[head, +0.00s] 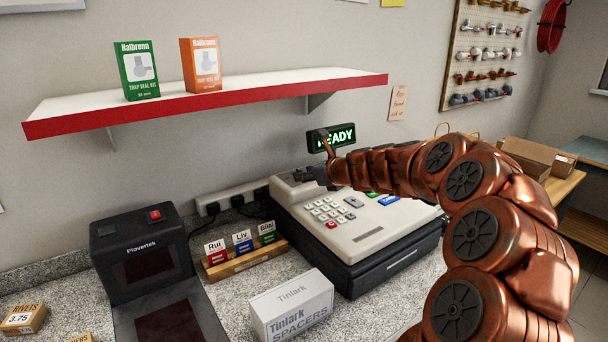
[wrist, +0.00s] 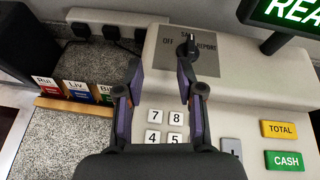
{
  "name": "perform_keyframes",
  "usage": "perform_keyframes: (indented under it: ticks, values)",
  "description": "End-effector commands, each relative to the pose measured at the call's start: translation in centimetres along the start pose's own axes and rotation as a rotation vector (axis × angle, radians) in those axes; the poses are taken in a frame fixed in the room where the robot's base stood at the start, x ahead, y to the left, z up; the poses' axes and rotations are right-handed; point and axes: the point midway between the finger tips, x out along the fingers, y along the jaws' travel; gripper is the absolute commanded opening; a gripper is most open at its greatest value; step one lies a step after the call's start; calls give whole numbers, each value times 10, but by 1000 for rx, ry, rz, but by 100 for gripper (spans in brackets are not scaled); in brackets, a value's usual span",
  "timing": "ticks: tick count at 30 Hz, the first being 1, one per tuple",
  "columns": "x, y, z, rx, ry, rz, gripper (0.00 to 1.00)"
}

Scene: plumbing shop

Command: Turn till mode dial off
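The till (head: 362,238) is a cream register with a black base on the counter, in the middle of the head view. In the wrist view its mode dial (wrist: 187,46) is a small black knob on a grey plate marked OFF at left, a partly covered word at top and REPORT at right. The knob appears to point upward, toward the top word. My gripper (wrist: 161,72) is open and empty, its right fingertip close to the dial's near side; contact is unclear. In the head view my gripper (head: 313,177) is over the till's back left corner, and the dial cannot be made out.
A lit READY display (head: 340,137) rises behind the till. A name-card holder (head: 245,262), a Tinlark box (head: 292,304) and a Plovertek machine (head: 142,252) stand left of and in front of it. A red-edged shelf (head: 215,105) hangs above.

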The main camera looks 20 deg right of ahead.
Motion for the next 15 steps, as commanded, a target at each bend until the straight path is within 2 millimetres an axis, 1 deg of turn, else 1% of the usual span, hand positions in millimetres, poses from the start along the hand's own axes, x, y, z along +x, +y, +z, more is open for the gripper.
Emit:
perform_keyframes:
  ticks: [1,3,6,11,15]
  values:
    - [1,-15,-4,50,-5,-27,38]
    - [2,-29,-8,103,-10,-56,38]
    - [4,-39,-11,144,-13,-76,38]
    - [15,-41,-11,152,-12,-78,38]
    - [31,-42,-10,149,-14,-78,38]
